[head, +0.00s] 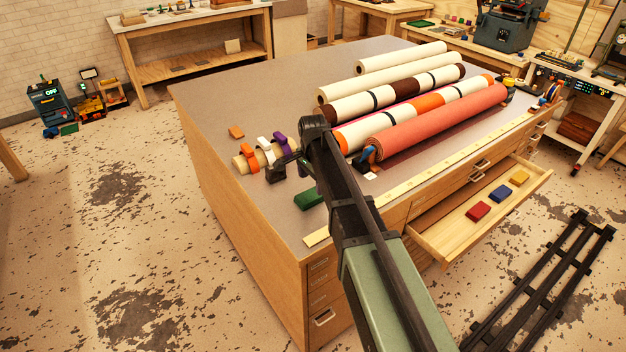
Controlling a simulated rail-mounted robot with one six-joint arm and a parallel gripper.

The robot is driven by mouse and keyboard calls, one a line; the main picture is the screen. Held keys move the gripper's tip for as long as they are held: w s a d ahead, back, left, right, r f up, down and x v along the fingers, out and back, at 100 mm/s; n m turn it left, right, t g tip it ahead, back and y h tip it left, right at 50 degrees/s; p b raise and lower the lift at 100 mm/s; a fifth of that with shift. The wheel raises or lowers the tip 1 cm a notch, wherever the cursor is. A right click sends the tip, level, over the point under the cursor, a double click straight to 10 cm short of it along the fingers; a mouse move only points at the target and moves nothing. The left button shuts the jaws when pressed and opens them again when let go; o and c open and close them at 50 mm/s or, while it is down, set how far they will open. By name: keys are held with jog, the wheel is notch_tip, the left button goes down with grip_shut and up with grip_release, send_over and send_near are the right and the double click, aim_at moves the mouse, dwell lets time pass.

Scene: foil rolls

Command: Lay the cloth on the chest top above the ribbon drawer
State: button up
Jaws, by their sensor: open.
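The wooden chest (225,185) has a broad grey top. A drawer (440,250) on its front right side is pulled open, with small red (478,211), blue (499,194) and yellow (519,177) pieces inside. I cannot tell which drawer is the ribbon drawer.
Several long rolls, one red (435,125), lie across the top. A yellow measuring strip (430,172) runs along the front edge. A small orange piece (236,132) lies at left. The back left of the top is clear. Black rails (545,280) lie on the floor.

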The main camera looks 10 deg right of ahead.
aim_at(313, 194)
notch_tip(313, 194, up, 7)
jog(key=p, duration=0.4)
jog(key=shift+p, duration=0.3)
jog(key=s+n, duration=1.3)
jog(key=s, duration=1.1)
jog(key=shift+s+f+n, duration=0.15)
jog(key=shift+n, duration=0.15)
